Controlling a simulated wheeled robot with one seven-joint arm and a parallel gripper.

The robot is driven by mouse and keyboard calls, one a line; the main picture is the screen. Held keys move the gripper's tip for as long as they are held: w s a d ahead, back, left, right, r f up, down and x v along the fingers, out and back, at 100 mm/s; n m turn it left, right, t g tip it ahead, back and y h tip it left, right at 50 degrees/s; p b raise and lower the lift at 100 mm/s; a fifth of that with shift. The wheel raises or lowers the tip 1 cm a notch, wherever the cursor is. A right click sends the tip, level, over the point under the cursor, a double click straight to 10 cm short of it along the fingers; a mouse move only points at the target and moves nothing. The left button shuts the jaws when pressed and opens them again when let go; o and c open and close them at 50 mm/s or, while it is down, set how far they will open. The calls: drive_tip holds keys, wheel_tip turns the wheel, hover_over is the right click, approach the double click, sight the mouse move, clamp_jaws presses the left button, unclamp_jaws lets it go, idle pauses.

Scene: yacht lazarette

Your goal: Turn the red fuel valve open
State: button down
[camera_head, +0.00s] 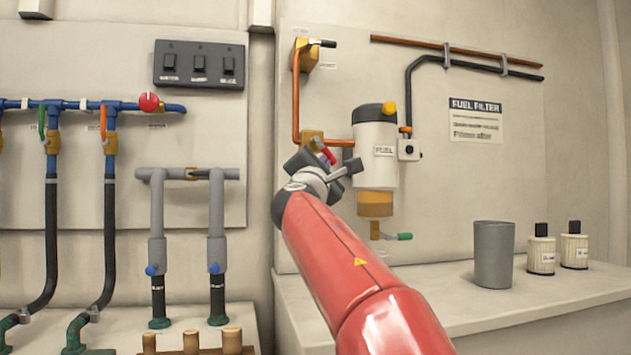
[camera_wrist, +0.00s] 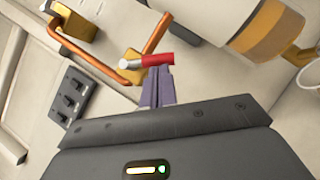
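The fuel valve has a brass body (camera_head: 312,139) on the copper pipe left of the filter, with a short red lever (camera_head: 327,153) slanting down to the right, at an angle to the horizontal pipe. In the wrist view the red lever (camera_wrist: 158,60) lies crosswise just beyond my fingertips, and the brass body (camera_wrist: 131,62) is behind it. My gripper (camera_wrist: 157,72) has its two fingers close together, with no clear gap. The tips are at or very near the lever's edge; I cannot tell whether they touch. In the head view my wrist partly hides the area below the valve.
The white fuel filter (camera_head: 376,160) with its amber bowl stands right of the valve. A green-handled drain (camera_head: 404,236) hangs below it. A grey cup (camera_head: 494,255) and two small bottles stand on the counter (camera_head: 455,312). Another brass valve (camera_head: 305,57) is above.

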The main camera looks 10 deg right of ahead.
drive_tip(key=n+t+y+b, duration=0.1)
drive_tip(key=n, duration=0.1)
drive_tip(key=d+n+t+y+b, duration=0.1)
drive_tip(key=n, duration=0.1)
drive_tip(key=d+n+b, duration=0.1)
drive_tip(key=n, duration=0.1)
drive_tip(key=shift+r+t+y, duration=0.15)
drive_tip(key=shift+t+y, duration=0.25)
drive_tip(key=shift+d+r, duration=1)
drive_tip(key=shift+d, duration=0.05)
drive_tip(key=s+f+b, duration=0.5)
drive_tip(key=s+f, duration=0.4)
drive_tip(key=shift+a+f+b, duration=0.15)
drive_tip(key=shift+f+b, duration=0.1)
drive_tip(key=shift+b, duration=0.05)
drive_tip(key=shift+s, duration=0.15)
